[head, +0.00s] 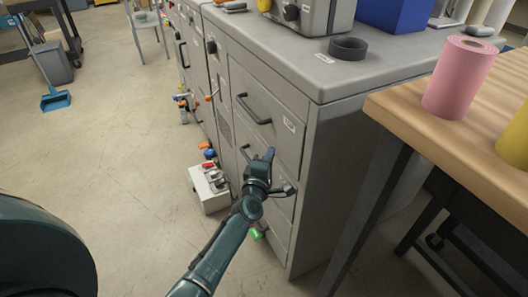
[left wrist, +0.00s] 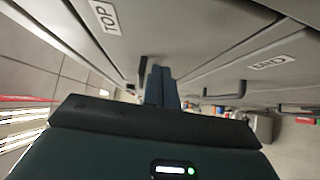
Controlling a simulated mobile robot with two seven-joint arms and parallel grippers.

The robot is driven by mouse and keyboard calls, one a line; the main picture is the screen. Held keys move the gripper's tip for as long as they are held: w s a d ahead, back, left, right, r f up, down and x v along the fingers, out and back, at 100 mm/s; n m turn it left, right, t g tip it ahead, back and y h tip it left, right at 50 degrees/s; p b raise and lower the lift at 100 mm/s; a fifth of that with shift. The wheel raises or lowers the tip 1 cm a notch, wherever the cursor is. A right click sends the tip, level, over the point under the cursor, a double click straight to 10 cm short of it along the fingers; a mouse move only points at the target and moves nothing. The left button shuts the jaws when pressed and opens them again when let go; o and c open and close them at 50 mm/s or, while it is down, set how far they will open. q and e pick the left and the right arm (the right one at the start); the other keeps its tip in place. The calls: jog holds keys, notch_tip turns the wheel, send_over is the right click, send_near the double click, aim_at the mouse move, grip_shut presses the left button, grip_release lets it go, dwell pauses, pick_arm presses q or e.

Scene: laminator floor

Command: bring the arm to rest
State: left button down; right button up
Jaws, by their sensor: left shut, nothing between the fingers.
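My left gripper (head: 268,157) is shut and empty, in front of the grey drawer cabinet (head: 345,150). Its arm comes up from the bottom of the head view. In the left wrist view its dark fingers (left wrist: 161,84) are together, close to the drawer fronts. A drawer front with a TOP label (left wrist: 104,15) is at upper left there, and another label (left wrist: 270,63) sits at right. The upper drawer's dark handle (head: 252,109) is above the gripper in the head view. I cannot tell whether the fingers touch the cabinet. My right gripper is not in view.
A wooden-topped table (head: 450,135) with a pink roll (head: 460,78) stands at right. A dark ring (head: 348,48) lies on the cabinet top. A grey box with coloured parts (head: 209,187) is on the floor beside the cabinet. The floor at left is mostly clear.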

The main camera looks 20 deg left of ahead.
pick_arm(q)
jog(key=s+p, duration=0.2)
jog(key=s, duration=0.7)
jog(key=shift+s+d+f, duration=0.15)
jog(key=shift+s+d, duration=0.15)
jog(key=shift+d, duration=0.1)
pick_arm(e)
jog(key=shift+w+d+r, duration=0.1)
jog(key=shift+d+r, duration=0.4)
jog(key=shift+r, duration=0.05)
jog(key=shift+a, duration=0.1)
pick_arm(q)
jog(key=s+d+f+m+g+h+p, duration=0.1)
jog(key=s+d+f+m+g+h, duration=0.1)
jog(key=s+m, duration=0.8)
jog(key=s+d+f+m+g+h+p, duration=0.1)
jog(key=s+d+m+g, duration=0.3)
jog(key=s+m, duration=0.6)
jog(key=shift+s+f+m+g+h, duration=0.15)
jog(key=shift+f+m+g+h, duration=0.3)
jog(key=shift+m+g+h, duration=0.45)
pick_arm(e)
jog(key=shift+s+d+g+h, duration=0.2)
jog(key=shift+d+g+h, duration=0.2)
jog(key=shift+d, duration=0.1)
